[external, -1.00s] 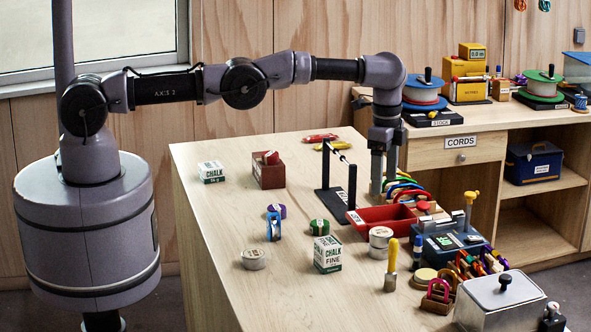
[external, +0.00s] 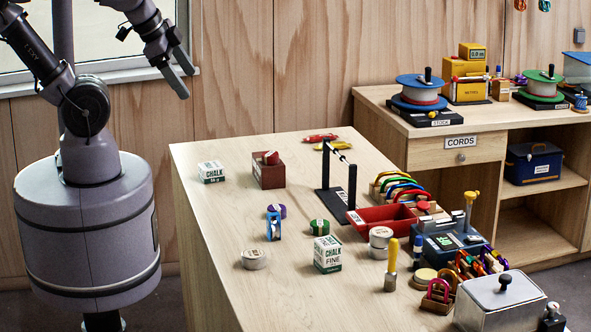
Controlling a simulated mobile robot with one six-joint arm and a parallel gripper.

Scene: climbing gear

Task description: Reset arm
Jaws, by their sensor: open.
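My gripper (external: 182,82) is at the upper left, in front of the window and wall. Its two fingers point down and to the right, apart from each other, with nothing between them. My arm is folded back above its round base, and its upper part runs out of the top of the picture. The gripper is well above and left of the wooden workbench (external: 205,240) and touches nothing.
The bench holds chalk boxes (external: 327,254), a dark red box (external: 268,171), a black rack (external: 337,185), a red tray (external: 382,218), a blue box (external: 447,243) and a metal container (external: 499,297). A side counter (external: 400,118) holds cord spools. The bench's left part is mostly clear.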

